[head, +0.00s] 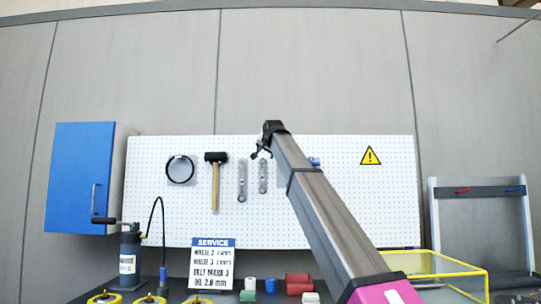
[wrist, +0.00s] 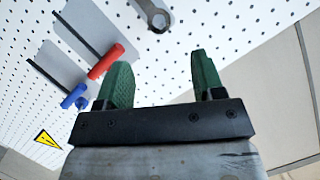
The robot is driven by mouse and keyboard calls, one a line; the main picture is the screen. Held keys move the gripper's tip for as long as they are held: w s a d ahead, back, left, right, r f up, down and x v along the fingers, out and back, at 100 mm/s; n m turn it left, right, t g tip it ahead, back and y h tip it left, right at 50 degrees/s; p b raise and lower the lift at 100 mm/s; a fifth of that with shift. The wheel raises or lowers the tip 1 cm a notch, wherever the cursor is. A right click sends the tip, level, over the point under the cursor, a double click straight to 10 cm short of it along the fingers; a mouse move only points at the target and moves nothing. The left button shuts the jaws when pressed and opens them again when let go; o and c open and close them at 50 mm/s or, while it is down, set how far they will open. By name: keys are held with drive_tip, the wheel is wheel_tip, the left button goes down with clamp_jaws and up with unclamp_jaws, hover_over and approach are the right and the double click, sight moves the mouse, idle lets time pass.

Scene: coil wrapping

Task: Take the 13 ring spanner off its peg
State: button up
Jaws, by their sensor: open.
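Two grey spanners hang side by side on the white pegboard in the head view, a left one (head: 242,181) and a right one (head: 263,178). I cannot read sizes on them, so I cannot tell which is the 13. My gripper (head: 261,151) shows small and dark near the top of the right spanner. In the wrist view my gripper (wrist: 164,78) has its green fingers spread with nothing between them. One end of a grey spanner (wrist: 154,14) shows at the top edge, beyond the fingertips and apart from them. The rest of it is out of view.
A red handle (wrist: 106,61) and a blue handle (wrist: 74,96) stick out from the board beside my fingers. A mallet (head: 215,180) and a black ring (head: 180,169) hang left of the spanners. The pegboard (head: 330,147) has bare room around the warning sign.

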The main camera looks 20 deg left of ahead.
sight(263, 160)
drive_tip(key=x, duration=1.1)
drive_tip(key=shift+w, duration=0.25)
drive_tip(key=c, duration=1)
